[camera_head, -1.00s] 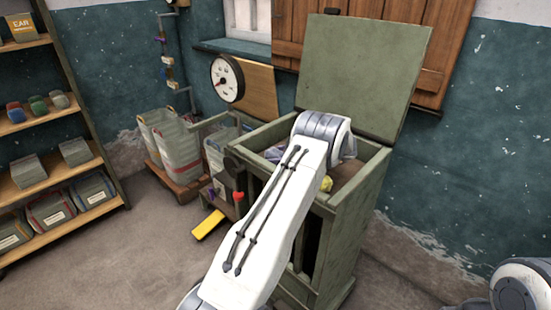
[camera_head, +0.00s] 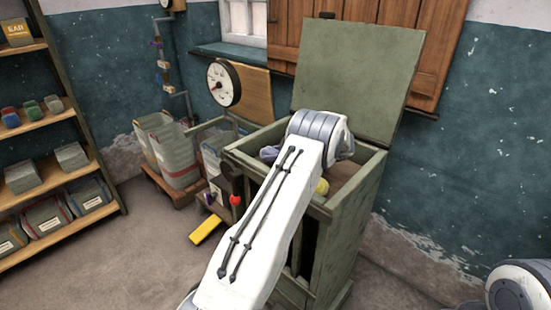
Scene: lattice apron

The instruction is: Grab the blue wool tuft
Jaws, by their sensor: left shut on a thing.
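The green wooden bin (camera_head: 340,240) stands in the middle with its lid (camera_head: 355,80) raised. My left arm reaches up from the bottom and over the bin's front edge. My left gripper (camera_head: 346,152) is mostly hidden behind its own wrist at the bin's opening. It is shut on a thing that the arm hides. A bluish-purple tuft (camera_head: 268,154) shows inside the bin, left of the wrist. I cannot tell whether it is the blue wool tuft. A yellow tuft (camera_head: 322,187) lies in the bin, right of the arm. My right gripper is not in view.
A round gauge (camera_head: 223,82) is on the wall behind. Pale sacks (camera_head: 172,155) stand on a low pallet. A yellow pedal (camera_head: 206,227) and a red knob (camera_head: 236,199) are left of the bin. Shelves (camera_head: 50,150) line the left. Floor at front left is clear.

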